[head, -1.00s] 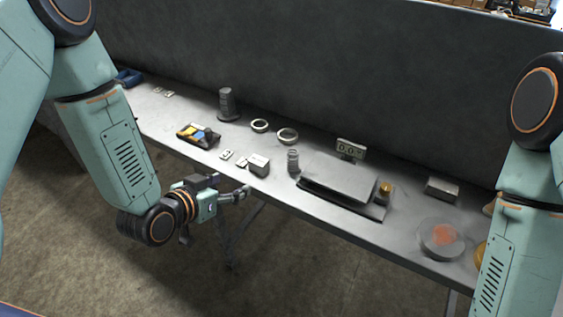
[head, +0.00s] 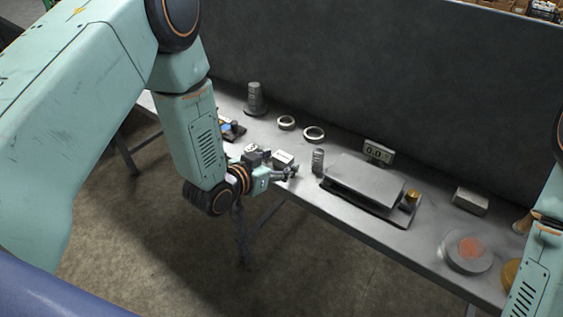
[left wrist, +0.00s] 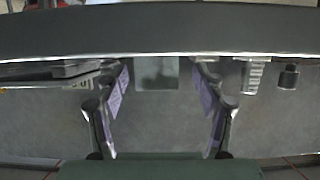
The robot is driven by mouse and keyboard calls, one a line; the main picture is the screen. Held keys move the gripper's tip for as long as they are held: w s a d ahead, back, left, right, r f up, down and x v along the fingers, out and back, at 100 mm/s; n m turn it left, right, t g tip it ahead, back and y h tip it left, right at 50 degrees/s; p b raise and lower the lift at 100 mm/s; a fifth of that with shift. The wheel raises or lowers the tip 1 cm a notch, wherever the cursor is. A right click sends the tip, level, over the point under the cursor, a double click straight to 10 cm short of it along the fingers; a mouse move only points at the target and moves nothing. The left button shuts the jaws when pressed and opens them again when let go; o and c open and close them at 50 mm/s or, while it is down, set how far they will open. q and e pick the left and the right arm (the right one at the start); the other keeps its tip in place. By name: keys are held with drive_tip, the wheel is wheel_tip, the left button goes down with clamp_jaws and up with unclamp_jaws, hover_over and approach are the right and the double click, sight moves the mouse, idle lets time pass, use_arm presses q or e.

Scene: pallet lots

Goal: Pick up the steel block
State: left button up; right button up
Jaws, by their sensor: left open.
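The steel block (head: 284,158), a small grey block with a pale top face, sits near the front edge of the workbench, left of the ribbed cylinder. In the left wrist view the block (left wrist: 157,73) stands ahead, between the two fingers in the picture. My left gripper (head: 291,172) is at the bench's front edge, just in front of the block. In the left wrist view its fingers (left wrist: 160,105) are spread with nothing between the tips. Part of the block is close behind the gripper in the head view. My right gripper is out of view.
The ribbed cylinder (head: 318,160) and a scale (head: 362,182) with a display (head: 378,151) stand right of the block. Two rings (head: 314,133) and a stacked weight (head: 255,98) are behind. Another grey block (head: 470,201) and a round plate (head: 467,252) are further right.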

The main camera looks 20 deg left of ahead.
use_arm(q)
drive_tip(key=shift+w+d, duration=0.15)
drive_tip(key=shift+d, duration=0.2)
drive_tip(key=shift+c, duration=0.4)
drive_tip(key=shift+a, duration=0.2)
drive_tip(key=c, duration=0.4)
drive_tip(key=shift+d, duration=0.15)
drive_tip(key=c, duration=0.6)
clamp_jaws()
